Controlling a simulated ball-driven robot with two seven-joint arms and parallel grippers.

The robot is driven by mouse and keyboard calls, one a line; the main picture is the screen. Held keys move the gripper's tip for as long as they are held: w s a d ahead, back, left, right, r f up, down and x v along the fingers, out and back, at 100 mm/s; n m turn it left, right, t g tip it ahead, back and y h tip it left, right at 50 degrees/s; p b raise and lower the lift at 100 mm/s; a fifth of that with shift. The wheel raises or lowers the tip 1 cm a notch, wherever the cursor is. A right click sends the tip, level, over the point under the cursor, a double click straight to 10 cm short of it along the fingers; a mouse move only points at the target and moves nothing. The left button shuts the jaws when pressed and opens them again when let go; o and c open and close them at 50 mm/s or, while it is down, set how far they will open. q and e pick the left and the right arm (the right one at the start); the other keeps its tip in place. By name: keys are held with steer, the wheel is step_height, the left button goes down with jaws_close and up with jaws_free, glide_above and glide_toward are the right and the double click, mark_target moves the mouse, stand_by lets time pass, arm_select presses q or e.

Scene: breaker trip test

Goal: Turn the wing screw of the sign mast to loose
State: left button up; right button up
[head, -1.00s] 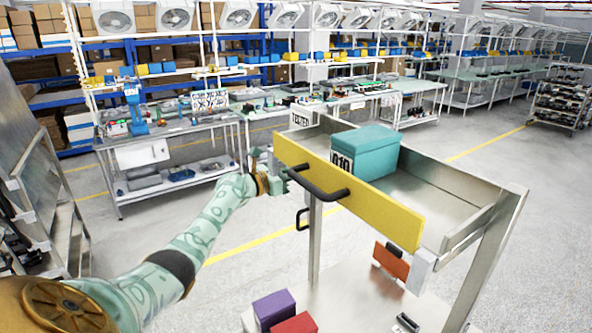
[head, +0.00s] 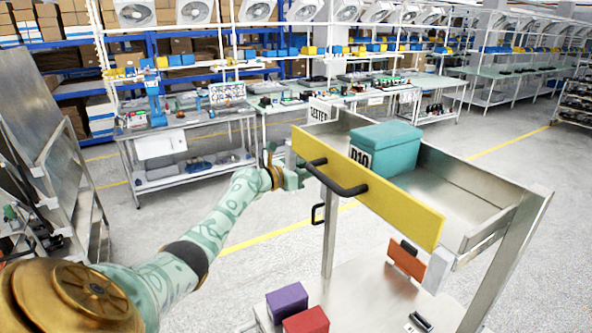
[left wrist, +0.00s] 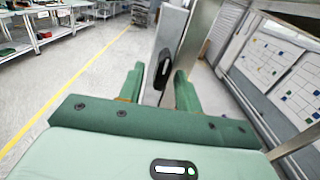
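My left gripper (head: 297,172) reaches in from the left to the near left end of the cart's yellow front panel (head: 365,187). In the left wrist view its two green fingers (left wrist: 160,84) are apart. Between them shows a grey upright plate (left wrist: 172,45) with a black oval fitting (left wrist: 164,68) that has a pale, narrow piece in it. I cannot tell whether this is the wing screw, nor whether the fingers touch it. A small sign reading TESTER (head: 319,110) stands behind the yellow panel. My right gripper is not in view.
A teal box marked D10 (head: 385,148) sits in the cart's metal tray (head: 465,185). A black handle (head: 337,180) juts from the yellow panel. Purple (head: 287,302) and red (head: 306,322) boxes stand on the lower shelf. Floor left of the cart is clear.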

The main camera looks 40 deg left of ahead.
arm_select(q)
steer(key=b+v, duration=0.3)
steer(key=v, duration=1.3)
steer(key=shift+b, duration=0.3)
